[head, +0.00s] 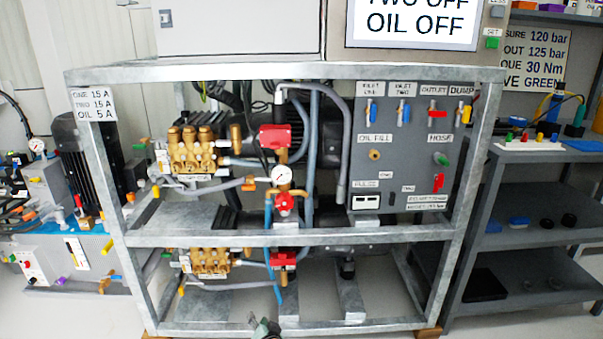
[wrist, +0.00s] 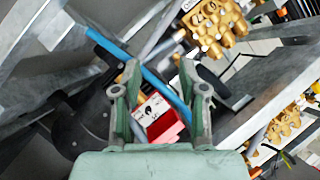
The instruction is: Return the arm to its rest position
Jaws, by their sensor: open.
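My gripper (wrist: 160,78) shows in the wrist view with its two green fingers apart and nothing held between them. Beyond the gap are a blue hose (wrist: 152,80) and a red block with a white label (wrist: 160,118); I cannot tell how far off they are. In the head view only a small part of my gripper (head: 265,328) shows at the bottom edge, low in front of the pump frame. The rest of my arm is out of the head view.
The grey metal frame (head: 300,240) holds two brass pumps, the upper pump (head: 192,150) and the lower pump (head: 212,262). A valve panel (head: 410,150) is on its right. A shelf rack (head: 530,205) stands at right, a bench (head: 70,245) at left. The floor is pale.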

